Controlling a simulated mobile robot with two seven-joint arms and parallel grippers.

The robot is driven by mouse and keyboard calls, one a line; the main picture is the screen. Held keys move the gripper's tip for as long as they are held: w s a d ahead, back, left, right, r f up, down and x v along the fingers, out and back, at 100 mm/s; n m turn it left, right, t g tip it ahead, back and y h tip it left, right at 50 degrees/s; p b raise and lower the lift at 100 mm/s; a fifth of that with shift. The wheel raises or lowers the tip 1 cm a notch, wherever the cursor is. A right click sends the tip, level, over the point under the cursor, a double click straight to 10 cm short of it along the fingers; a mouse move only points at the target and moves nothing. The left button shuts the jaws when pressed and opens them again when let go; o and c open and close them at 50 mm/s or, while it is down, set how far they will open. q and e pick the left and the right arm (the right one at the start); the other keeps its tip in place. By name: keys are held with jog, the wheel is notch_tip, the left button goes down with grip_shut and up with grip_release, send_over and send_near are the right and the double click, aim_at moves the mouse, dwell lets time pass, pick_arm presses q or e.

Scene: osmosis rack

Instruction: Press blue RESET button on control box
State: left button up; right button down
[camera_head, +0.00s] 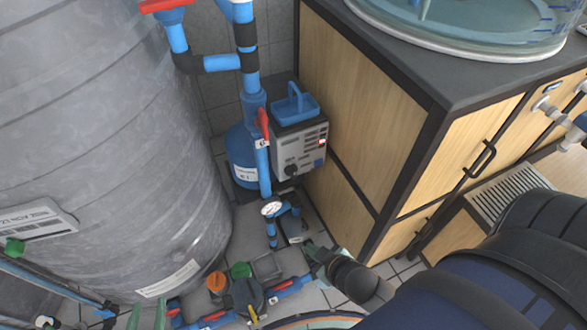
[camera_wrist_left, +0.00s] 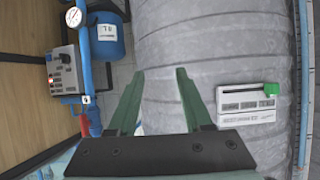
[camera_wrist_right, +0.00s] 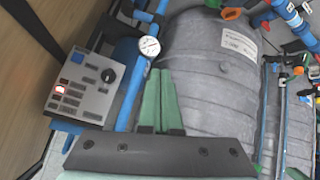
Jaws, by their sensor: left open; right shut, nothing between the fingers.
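The control box (camera_head: 300,150) is a grey panel with a dark knob, small buttons and a red light, standing against the wooden cabinet. It also shows in the right wrist view (camera_wrist_right: 88,100), left of my gripper, and in the left wrist view (camera_wrist_left: 66,78). My left gripper (camera_head: 148,314) is open and empty near the grey tank.
The large grey tank (camera_head: 90,130) fills the left. Blue pipes with a red valve handle (camera_head: 263,123) and a pressure gauge (camera_head: 271,208) stand just left of and below the box. The wooden cabinet (camera_head: 360,120) is close on the right. Floor pipes and valves lie below.

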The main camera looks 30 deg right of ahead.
aim_at(323, 160)
pick_arm(q)
jog(key=w+d+r+m+t+h+b, duration=0.25)
jog(key=w+t+b, duration=0.3)
jog(key=b, duration=0.85)
pick_arm(e)
jog(key=w+d+f+n+t+h, duration=0.25)
jog(key=w+d+f+h, duration=0.35)
jog(key=w+d+f, duration=0.35)
pick_arm(q)
jog(key=s+d+r+m+t+h+b, duration=0.1)
jog(key=s+r+m+t+h+b, duration=0.3)
jog(key=h+b, duration=0.5)
jog(key=s+m+b, duration=0.2)
jog(key=s+b, duration=0.1)
jog(key=b, duration=0.4)
jog(key=shift+s+d+m+b, duration=0.35)
pick_arm(e)
jog(key=w+d+r+n+t+h, duration=0.1)
jog(key=w+d+r+t+h, duration=0.1)
jog(key=d+t+h, duration=0.4)
jog(key=shift+w+d+r+h, duration=0.25)
jog(key=shift+w+d+h, duration=0.6)
jog(key=shift+d, duration=0.25)
pick_arm(q)
jog(key=shift+h, duration=0.25)
